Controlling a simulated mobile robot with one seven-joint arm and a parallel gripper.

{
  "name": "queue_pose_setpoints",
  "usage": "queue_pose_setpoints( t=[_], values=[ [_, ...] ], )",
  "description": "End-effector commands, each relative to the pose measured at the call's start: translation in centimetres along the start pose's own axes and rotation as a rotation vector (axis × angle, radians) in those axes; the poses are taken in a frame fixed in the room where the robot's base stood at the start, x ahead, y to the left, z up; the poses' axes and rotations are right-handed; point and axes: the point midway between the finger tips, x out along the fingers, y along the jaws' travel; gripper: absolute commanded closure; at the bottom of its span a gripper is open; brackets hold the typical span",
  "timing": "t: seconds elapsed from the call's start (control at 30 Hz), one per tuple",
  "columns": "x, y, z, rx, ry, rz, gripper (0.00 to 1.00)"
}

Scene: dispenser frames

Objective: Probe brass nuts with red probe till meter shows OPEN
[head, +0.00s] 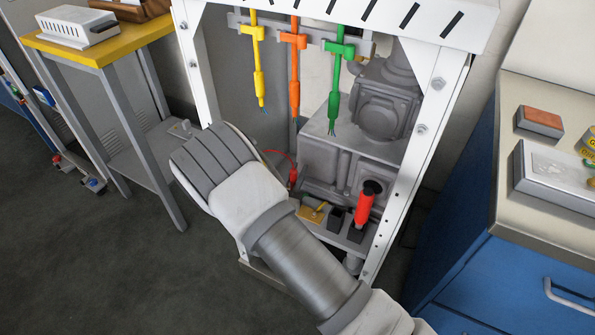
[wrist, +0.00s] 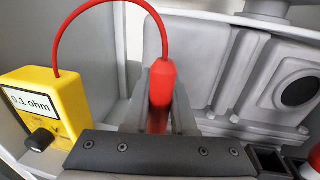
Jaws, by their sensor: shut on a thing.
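The red probe (wrist: 162,80) stands upright between the fingers of my gripper (wrist: 160,115), which is shut on it. Its tip is hidden behind the gripper's dark front bar. A red lead arches from the probe to the yellow meter (wrist: 62,98), whose display reads 0.1 ohm. I cannot make out the brass nuts in either view, nor what the probe tip touches.
Yellow (head: 259,85), orange (head: 294,70) and green (head: 334,100) leads hang inside the white frame (head: 424,120). Grey machinery (head: 385,105) fills the back. A blue cabinet (head: 500,275) stands right.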

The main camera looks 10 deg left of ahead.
Motion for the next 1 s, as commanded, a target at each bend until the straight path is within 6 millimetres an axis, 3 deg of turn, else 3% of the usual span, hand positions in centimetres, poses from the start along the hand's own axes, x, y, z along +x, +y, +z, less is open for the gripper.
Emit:
queue_pose_setpoints(
  t=[0.77, 1.0],
  values=[
    [0.0, 0.0, -0.5, 0.000, 0.001, 0.000, 1.00],
    [0.0, 0.0, 0.6, 0.000, 0.001, 0.000, 1.00]
  ],
)
